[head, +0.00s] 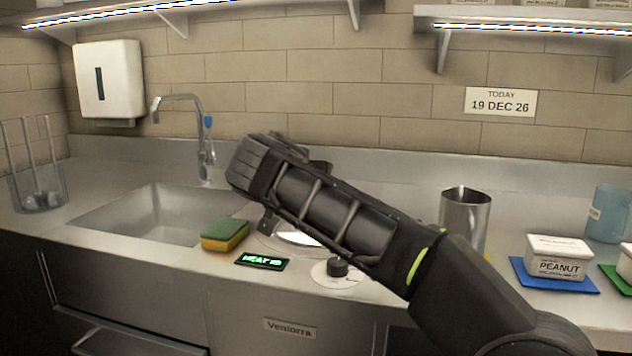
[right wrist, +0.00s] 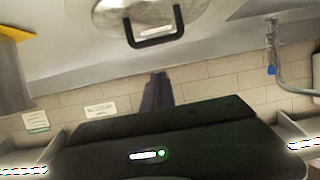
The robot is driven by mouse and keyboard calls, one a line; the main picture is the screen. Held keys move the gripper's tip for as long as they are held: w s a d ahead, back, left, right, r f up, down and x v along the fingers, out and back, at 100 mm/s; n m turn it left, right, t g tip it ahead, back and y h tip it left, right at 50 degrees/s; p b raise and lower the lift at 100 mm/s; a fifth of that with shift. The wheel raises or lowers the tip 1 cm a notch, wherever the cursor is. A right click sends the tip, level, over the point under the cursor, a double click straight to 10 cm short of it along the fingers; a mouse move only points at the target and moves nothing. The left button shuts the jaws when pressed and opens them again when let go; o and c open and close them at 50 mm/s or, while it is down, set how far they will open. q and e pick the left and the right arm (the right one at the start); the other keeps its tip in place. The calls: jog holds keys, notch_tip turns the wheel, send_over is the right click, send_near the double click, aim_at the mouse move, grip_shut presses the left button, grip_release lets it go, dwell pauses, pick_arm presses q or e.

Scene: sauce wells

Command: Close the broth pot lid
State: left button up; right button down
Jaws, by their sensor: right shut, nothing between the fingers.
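The broth pot (head: 268,240) is set in the counter right of the sink, and my right arm covers much of it in the head view. A bright oval surface shows inside its rim. In the right wrist view a round metal lid (right wrist: 190,12) with a black bar handle (right wrist: 155,42) is at the top edge, partly cut off. I cannot tell how far the lid is open. My right gripper (right wrist: 159,77) is shut and empty, apart from the handle in that picture. In the head view its fingers are mostly hidden behind the wrist. My left gripper is out of view.
A green-yellow sponge (head: 225,234) and a lit display (head: 262,261) are beside the pot. A black knob (head: 338,267) is in front. The sink (head: 150,215) is left. A metal cup (head: 464,215) and a peanut tub (head: 559,257) on a blue mat (head: 530,279) are right.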

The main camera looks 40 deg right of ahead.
jog(key=shift+v, duration=1.6)
jog(key=shift+f, duration=0.2)
